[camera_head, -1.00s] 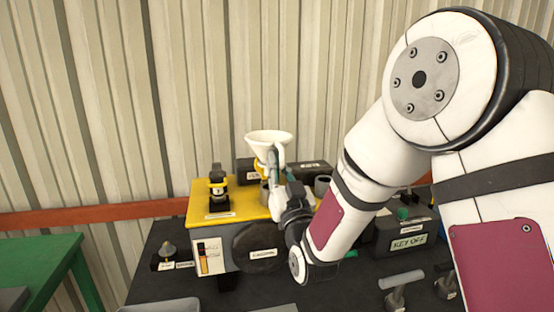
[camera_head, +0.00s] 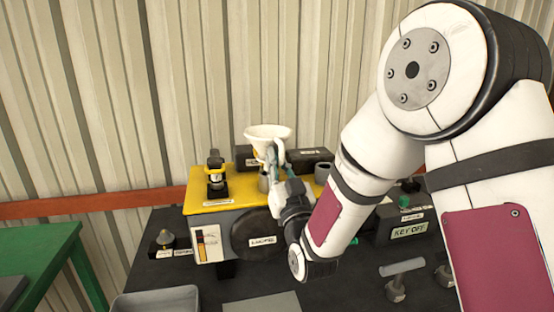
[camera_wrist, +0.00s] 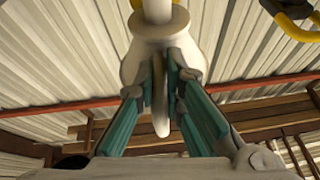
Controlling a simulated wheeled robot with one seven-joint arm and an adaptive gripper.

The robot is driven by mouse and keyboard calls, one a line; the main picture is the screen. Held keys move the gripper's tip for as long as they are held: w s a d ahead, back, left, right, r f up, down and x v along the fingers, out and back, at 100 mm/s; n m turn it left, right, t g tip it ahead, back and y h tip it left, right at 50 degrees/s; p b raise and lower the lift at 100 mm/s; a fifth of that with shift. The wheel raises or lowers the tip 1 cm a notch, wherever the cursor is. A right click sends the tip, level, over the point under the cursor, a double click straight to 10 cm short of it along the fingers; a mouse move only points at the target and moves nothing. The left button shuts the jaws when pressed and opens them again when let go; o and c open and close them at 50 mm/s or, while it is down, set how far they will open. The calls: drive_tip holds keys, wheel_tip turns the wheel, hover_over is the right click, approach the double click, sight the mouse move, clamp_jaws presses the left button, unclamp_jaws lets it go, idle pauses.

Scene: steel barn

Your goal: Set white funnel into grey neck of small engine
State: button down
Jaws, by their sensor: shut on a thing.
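The white funnel (camera_head: 268,133) is held upright above the yellow-topped small engine (camera_head: 225,203). My gripper (camera_head: 274,160) is shut on it just below the cone. In the wrist view my gripper's teal fingers (camera_wrist: 160,85) close on a flat tab of the funnel (camera_wrist: 150,50), whose spout points to the top of the picture. A grey neck (camera_head: 264,184) shows on the engine's top beneath the funnel, partly hidden by my gripper. I cannot tell whether the spout touches the neck.
A box marked KEY OFF (camera_head: 408,232) and a T-handled tool (camera_head: 400,275) lie right. A grey tray (camera_head: 155,303) is at front left.

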drive_tip(key=shift+f+b, duration=0.3)
drive_tip(key=shift+f, duration=0.35)
drive_tip(key=shift+f, duration=0.35)
drive_tip(key=shift+f+b, duration=0.8)
drive_tip(key=shift+f, duration=0.1)
drive_tip(key=c, duration=1.6)
unclamp_jaws()
drive_tip(key=shift+s+f, duration=0.1)
drive_tip(key=v, duration=0.7)
drive_tip(key=shift+s+d, duration=0.1)
drive_tip(key=shift+s, duration=0.05)
